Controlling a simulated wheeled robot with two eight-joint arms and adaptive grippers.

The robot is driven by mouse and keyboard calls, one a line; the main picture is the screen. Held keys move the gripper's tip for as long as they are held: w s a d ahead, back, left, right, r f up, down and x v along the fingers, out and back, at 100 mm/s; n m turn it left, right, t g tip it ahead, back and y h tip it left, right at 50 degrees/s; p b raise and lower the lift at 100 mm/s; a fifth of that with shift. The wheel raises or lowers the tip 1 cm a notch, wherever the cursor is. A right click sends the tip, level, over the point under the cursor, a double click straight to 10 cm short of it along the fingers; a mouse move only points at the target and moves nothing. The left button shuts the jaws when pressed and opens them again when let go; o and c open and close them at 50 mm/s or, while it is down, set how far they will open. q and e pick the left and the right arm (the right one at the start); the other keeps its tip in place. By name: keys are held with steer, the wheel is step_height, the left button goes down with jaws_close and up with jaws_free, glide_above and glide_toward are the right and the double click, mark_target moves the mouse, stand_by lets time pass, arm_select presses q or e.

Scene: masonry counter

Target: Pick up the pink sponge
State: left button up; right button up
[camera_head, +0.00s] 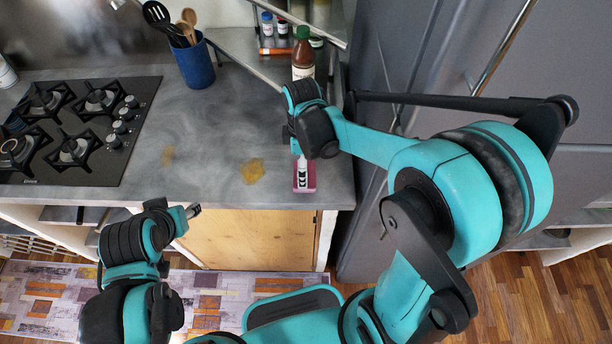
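The pink sponge (311,178) lies near the front right edge of the grey counter. My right gripper (302,172) points down over the sponge, its tip overlapping it in the picture. I cannot tell whether it touches the sponge, and its wrist hides the view of its fingers. A white and black part covers the sponge's middle. My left gripper (193,211) is at the counter's front edge, left of the sponge and away from it. Its fingers are too small to read as open or shut.
A gas hob (75,130) fills the counter's left. A blue utensil holder (194,62) stands behind. A brown bottle (303,55) and small jars stand near the back right corner. Yellow-brown stains (252,171) mark the otherwise clear middle. A grey fridge (385,60) borders the right.

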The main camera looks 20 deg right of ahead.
steer(key=f, duration=0.1)
steer(key=f+b, duration=0.1)
steer(key=f, duration=0.2)
steer(key=shift+w+d+f+b, duration=0.15)
steer(key=shift+d+f+b, duration=0.15)
steer(key=shift+b, duration=0.05)
steer(key=shift+r, duration=0.1)
steer(key=c, duration=0.7)
step_height(320, 180, up, 9)
steer(key=p, duration=0.3)
steer(key=shift+r+p, duration=0.3)
steer(key=shift+r, duration=0.2)
steer(key=shift+o, duration=0.4)
